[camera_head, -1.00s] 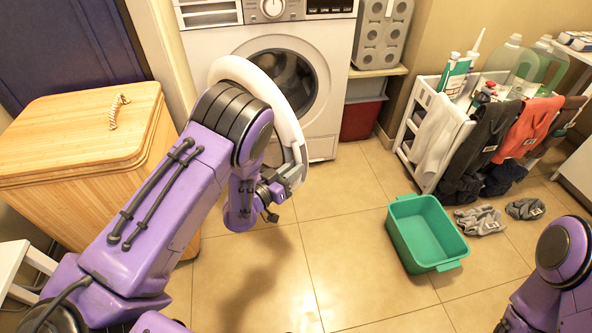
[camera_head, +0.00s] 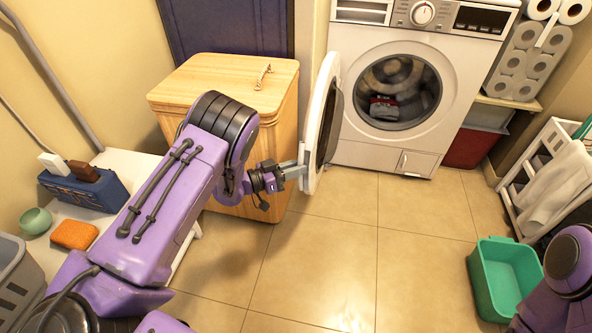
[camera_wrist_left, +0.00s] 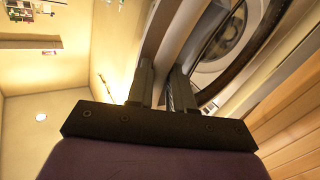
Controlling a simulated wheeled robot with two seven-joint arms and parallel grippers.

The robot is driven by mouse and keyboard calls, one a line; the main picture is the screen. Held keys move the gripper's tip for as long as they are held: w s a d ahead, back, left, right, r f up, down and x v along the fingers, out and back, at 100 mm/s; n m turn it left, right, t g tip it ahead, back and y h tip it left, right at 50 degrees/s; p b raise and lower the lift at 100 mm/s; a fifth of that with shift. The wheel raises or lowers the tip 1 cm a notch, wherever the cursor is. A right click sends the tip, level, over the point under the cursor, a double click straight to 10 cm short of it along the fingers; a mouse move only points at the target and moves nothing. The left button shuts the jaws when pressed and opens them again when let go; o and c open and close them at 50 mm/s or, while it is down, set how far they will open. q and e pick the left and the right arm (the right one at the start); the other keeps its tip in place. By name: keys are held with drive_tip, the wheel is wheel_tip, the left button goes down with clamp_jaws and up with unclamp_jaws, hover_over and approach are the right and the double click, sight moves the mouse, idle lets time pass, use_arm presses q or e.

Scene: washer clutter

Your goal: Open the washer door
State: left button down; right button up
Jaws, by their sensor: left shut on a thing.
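The white washer (camera_head: 388,150) stands against the back wall. Its round door (camera_head: 321,122) is swung wide open to the left, seen nearly edge-on. The drum opening (camera_head: 398,88) is uncovered, with dark and red cloth inside. My left gripper (camera_head: 297,171) is shut on the door's rim near its lower left side. In the left wrist view the two fingers (camera_wrist_left: 160,90) close on the pale door rim, and the round glass shows beyond. My right arm shows at the lower right edge; its gripper is out of the picture.
A wooden hamper (camera_head: 225,85) stands left of the open door, close behind my left arm. A green tub (camera_head: 503,278) and a white rack (camera_head: 545,170) are at the right. The tiled floor (camera_head: 335,255) before the washer is clear.

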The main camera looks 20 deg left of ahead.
use_arm(q)
drive_tip(key=shift+w+a+r, duration=0.4)
drive_tip(key=shift+a+r, duration=0.1)
drive_tip(key=shift+a, duration=0.1)
drive_tip(key=c, duration=1.2)
unclamp_jaws()
drive_tip(key=shift+c, duration=0.2)
drive_tip(key=shift+o, duration=1)
drive_tip(key=shift+w+f, duration=0.3)
drive_tip(key=shift+f, duration=0.05)
drive_tip(key=shift+d+r, duration=0.1)
drive_tip(key=shift+d, duration=0.05)
drive_tip(key=shift+s, duration=0.15)
